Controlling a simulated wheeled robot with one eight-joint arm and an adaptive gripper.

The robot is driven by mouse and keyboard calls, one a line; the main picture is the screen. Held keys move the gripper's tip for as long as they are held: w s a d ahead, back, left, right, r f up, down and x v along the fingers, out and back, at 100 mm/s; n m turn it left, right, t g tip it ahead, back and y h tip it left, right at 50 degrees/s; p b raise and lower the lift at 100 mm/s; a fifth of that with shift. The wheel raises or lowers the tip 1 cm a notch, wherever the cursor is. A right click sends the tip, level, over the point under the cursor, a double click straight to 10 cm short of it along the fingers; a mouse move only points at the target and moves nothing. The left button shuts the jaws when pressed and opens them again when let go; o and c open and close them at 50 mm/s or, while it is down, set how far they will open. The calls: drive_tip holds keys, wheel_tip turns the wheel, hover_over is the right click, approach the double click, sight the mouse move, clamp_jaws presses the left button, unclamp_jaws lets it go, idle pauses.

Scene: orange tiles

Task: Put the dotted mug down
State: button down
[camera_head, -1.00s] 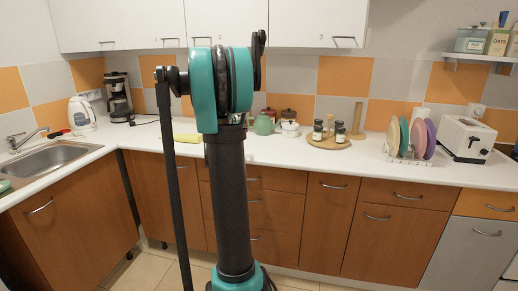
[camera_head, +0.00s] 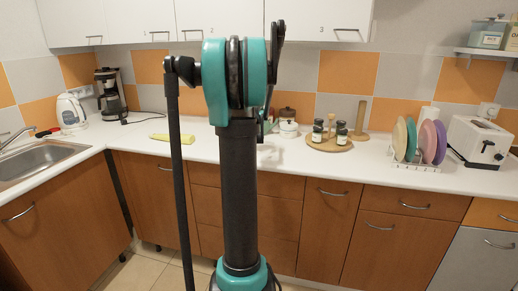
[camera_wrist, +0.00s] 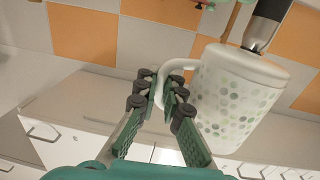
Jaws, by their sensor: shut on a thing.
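The dotted mug (camera_wrist: 228,100) is white with green and grey dots and shows at the right of the wrist view. My gripper (camera_wrist: 160,92) is shut on its handle, with dark fingertip pads on either side of the handle. The mug appears tilted in this view, and a dark and metallic part of something shows just behind its upper end. In the head view the mug is not visible; my arm blocks the middle of the counter.
The white counter (camera_head: 290,155) has a yellow item (camera_head: 172,138) at left. A round wooden board (camera_head: 328,146) with jars, a plate rack (camera_head: 415,162) and a toaster (camera_head: 475,141) stand right. A coffee maker (camera_head: 110,95) and kettle (camera_head: 70,110) stand left. Bare counter lies in front.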

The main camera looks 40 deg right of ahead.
wheel_tip(320, 180, down, 18)
drive_tip(key=shift+r, duration=0.25)
idle(0.4)
drive_tip(key=c, duration=1.6)
unclamp_jaws()
drive_tip(key=shift+f, duration=0.15)
drive_tip(key=shift+c, duration=0.2)
